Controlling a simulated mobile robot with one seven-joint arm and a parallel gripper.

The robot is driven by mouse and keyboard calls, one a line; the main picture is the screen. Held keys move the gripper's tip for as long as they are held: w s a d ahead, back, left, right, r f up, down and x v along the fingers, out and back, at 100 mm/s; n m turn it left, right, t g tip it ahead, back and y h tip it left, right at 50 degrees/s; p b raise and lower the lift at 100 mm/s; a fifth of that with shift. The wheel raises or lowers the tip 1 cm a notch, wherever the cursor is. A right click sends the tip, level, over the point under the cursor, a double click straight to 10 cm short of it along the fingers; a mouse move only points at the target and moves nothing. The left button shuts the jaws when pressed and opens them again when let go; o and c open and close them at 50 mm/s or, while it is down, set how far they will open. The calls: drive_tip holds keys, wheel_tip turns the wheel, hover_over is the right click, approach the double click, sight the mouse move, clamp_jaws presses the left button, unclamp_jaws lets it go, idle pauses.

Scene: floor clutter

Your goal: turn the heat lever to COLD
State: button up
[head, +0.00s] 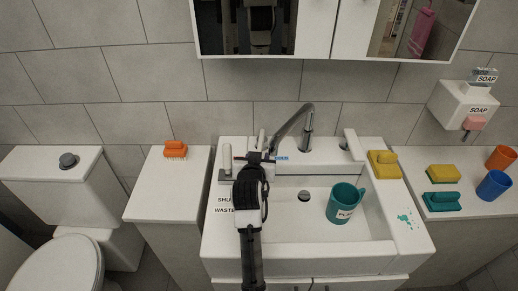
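The white sink (300,257) stands in the middle of the head view, with a grey curved faucet (307,122) at its back. A small blue label (281,158), too small to read surely, sits on the back ledge just right of my gripper. A thin red mark (240,158) shows just left of it. My gripper (256,156) is over the back left ledge between these two marks. A pale upright piece shows at the fingertips; I cannot tell whether it is the heat lever or a finger. My gripper's opening is unclear, and my arm hides much of this spot.
White upright parts stand at the ledge's left (226,158) and right (351,144). A teal cup (341,204) is in the basin. A yellow sponge (384,165) lies on the right rim. An orange brush (175,149) sits on the left cabinet. A mirror cabinet (318,30) hangs above.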

sight(261, 143)
drive_tip(key=shift+p+x, duration=0.45)
drive_tip(key=shift+x, duration=1.75)
clamp_jaws()
